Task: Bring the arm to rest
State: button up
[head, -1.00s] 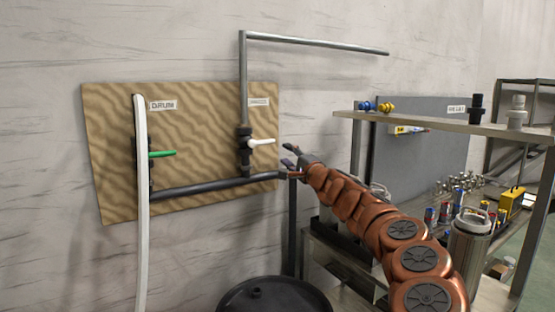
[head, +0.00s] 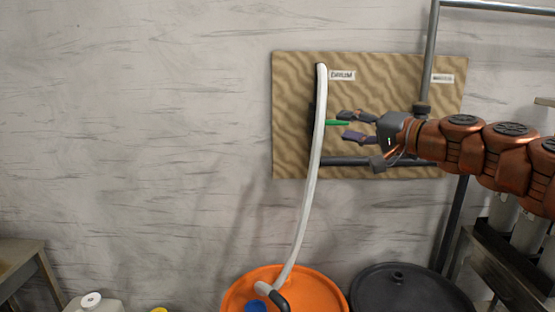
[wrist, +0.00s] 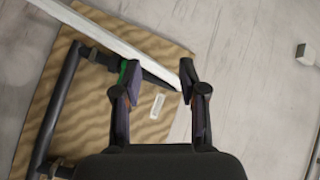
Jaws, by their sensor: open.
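My gripper (head: 347,127) is open, its fingers pointing left at the green valve handle (head: 334,123) on the tan board (head: 290,150). The handle's tip reaches toward the gap between the fingers; whether they touch it, I cannot tell. In the wrist view my gripper (wrist: 158,70) has its two fingers apart, and the green handle (wrist: 122,70) shows partly hidden beside the left finger. My arm stretches in from the right, held up in front of the board. It covers the white valve handle's area in the head view.
A white hose (head: 312,170) hangs from the board down to an orange drum (head: 240,292), close to my fingertips. A black drum (head: 400,282) stands to its right. A dark pipe (head: 345,161) runs along the board below my gripper. The wall side at left is clear.

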jog(key=s+a+f+n+g+h+p, duration=0.1)
jog(key=s+a+f+n+g+h, duration=0.2)
jog(key=s+a+f, duration=0.5)
jog(key=s+a+f+n+g+p, duration=0.1)
jog(key=s+a+f+n+g, duration=0.1)
jog(key=s+a+f+g, duration=0.45)
jog(key=s+d+f+g+h, duration=0.1)
jog(key=s+d+f+h, duration=0.2)
jog(key=s, duration=0.6)
jog(key=s+d+f+g+h+p, duration=0.1)
jog(key=s+d+f+g+h, duration=0.1)
jog(key=s+d+f, duration=0.6)
jog(key=s+d+f+g+h+p, duration=0.1)
jog(key=s+d+f+g+h, duration=0.1)
jog(key=s+d+f, duration=0.4)
jog(key=s+h, duration=0.1)
jog(key=s, duration=0.2)
jog(key=shift+s+f+m+h, duration=0.2)
jog(key=shift+s+m+h, duration=0.2)
jog(key=shift+a, duration=0.1)
